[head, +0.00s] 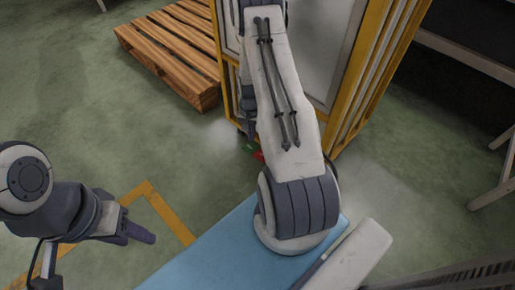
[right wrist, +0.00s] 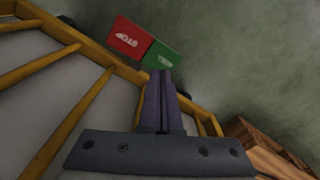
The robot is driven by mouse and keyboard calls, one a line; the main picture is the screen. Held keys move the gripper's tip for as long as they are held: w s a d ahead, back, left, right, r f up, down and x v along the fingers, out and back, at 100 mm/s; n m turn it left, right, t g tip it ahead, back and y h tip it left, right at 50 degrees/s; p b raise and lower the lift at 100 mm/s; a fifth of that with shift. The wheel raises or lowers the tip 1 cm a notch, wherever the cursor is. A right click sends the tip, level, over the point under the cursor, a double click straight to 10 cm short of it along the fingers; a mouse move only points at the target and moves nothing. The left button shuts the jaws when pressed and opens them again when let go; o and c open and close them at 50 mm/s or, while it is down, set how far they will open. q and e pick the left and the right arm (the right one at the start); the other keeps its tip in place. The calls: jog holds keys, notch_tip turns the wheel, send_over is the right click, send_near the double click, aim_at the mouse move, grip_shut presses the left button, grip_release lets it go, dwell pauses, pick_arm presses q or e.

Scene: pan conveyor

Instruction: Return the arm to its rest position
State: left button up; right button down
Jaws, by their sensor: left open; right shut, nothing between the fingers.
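My right arm reaches forward and up through the middle of the head view, in front of a yellow-framed cabinet (head: 346,75). My right gripper (right wrist: 160,75) is shut in the right wrist view, its dark fingers together with nothing between them. Its fingertips appear close to a red block (right wrist: 128,37) and a green block (right wrist: 160,55); I cannot tell if they touch. My left gripper (head: 140,234) is at the lower left of the head view, open and empty over the floor.
A wooden pallet (head: 172,49) lies on the floor left of the cabinet. White-legged furniture (head: 492,183) stands at the right edge. Yellow floor lines (head: 168,212) run near my left gripper.

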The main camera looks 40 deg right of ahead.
jog(key=shift+r+p, duration=0.35)
jog(key=shift+r, duration=0.3)
